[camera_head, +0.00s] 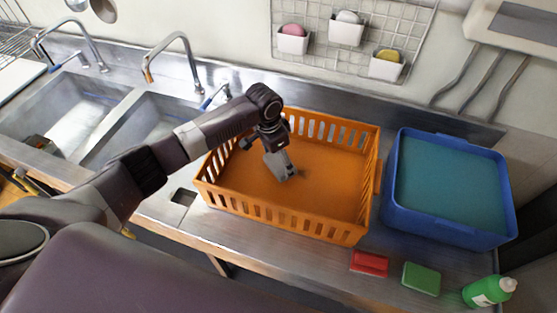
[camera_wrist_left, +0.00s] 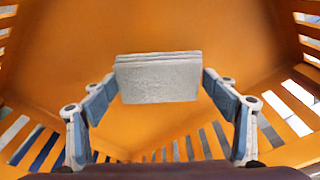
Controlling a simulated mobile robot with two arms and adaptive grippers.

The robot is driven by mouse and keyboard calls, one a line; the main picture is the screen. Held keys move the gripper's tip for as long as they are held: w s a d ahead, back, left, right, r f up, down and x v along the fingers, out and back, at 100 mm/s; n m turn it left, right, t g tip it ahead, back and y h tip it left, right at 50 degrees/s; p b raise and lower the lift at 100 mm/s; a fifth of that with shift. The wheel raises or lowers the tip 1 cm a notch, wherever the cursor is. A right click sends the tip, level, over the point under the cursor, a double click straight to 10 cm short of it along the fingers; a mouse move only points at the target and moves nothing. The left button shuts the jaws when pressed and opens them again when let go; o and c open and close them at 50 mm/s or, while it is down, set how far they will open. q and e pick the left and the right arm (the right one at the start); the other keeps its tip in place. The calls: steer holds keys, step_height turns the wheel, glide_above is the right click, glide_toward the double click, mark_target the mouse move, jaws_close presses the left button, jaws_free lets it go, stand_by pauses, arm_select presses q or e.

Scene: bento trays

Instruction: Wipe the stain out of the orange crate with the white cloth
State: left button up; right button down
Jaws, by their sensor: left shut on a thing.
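The orange crate (camera_head: 335,228) stands on the steel counter, with slotted walls and a flat floor. My left gripper (camera_head: 279,158) reaches down into it and is shut on the white cloth (camera_head: 282,171), a folded, greyish-white pad. In the left wrist view the cloth (camera_wrist_left: 157,82) sits between the two fingertips, its flat face toward the camera. The cloth is low, at or just above the crate floor; contact is hard to tell. A small dark mark, possibly the stain (camera_head: 299,174), shows on the floor just right of the cloth. The cloth may hide part of it.
A blue tub (camera_head: 452,232) with teal contents stands right of the crate. A red sponge (camera_head: 369,263), a green sponge (camera_head: 421,278) and a green bottle (camera_head: 488,291) are at the front right. Sinks with taps (camera_head: 176,60) are on the left; a wire rack (camera_head: 352,25) hangs behind.

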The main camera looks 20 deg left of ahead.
arm_select(q)
steer(key=shift+d+r+p, duration=0.2)
steer(key=shift+r+p, duration=0.55)
steer(key=shift+r, duration=0.35)
steer(key=shift+r+p, duration=0.35)
steer(key=shift+p, duration=0.05)
steer(key=shift+w+a+r+p, duration=0.1)
steer(key=shift+a+r+p, duration=0.1)
steer(key=shift+r+p, duration=0.35)
steer(key=shift+r, duration=0.4)
steer(key=shift+d, duration=0.1)
